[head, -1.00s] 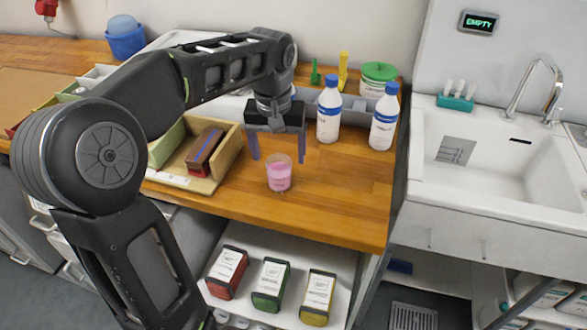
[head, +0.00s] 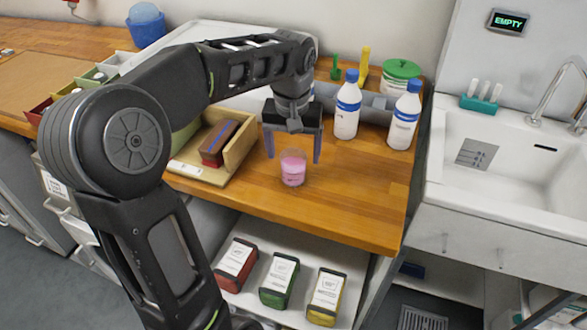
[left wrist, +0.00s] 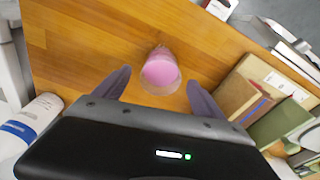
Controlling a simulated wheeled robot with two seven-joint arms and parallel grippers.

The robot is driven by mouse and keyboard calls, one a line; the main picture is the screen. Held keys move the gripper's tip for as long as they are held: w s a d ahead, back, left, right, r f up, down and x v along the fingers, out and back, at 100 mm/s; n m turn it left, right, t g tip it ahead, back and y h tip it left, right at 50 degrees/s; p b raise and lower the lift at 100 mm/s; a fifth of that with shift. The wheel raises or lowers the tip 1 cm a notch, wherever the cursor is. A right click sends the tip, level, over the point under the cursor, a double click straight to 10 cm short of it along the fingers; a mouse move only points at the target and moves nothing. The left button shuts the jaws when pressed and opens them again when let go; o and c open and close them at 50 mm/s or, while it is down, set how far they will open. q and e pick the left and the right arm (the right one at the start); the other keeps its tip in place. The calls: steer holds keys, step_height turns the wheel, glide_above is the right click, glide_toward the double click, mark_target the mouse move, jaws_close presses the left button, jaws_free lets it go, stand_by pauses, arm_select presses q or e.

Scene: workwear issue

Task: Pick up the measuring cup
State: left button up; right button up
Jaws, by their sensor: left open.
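The measuring cup (head: 293,168) is a small clear cup with pink contents. It stands upright on the wooden worktop (head: 350,215), near its front edge. My left gripper (head: 293,158) is open above and just behind the cup, fingers pointing down. In the left wrist view the cup (left wrist: 160,72) lies ahead of and between the two spread fingers (left wrist: 155,88), with no visible contact. My right gripper is not in view.
Two white bottles with blue caps (head: 347,105) (head: 405,117) stand right of the gripper. A wooden tray (head: 232,160) with a brown-red block (head: 220,142) is to the left. A sink (head: 490,165) lies beyond the worktop's right end. Boxes (head: 280,280) sit on a shelf below.

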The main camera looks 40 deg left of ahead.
arm_select(q)
steer(key=f, duration=0.5)
steer(key=shift+w+a+f+p, duration=0.1)
steer(key=shift+w+a+p, duration=0.1)
steer(key=shift+p, duration=0.15)
steer(key=shift+d, duration=0.1)
steer(key=shift+c, duration=0.3)
steer(key=c, duration=1.5)
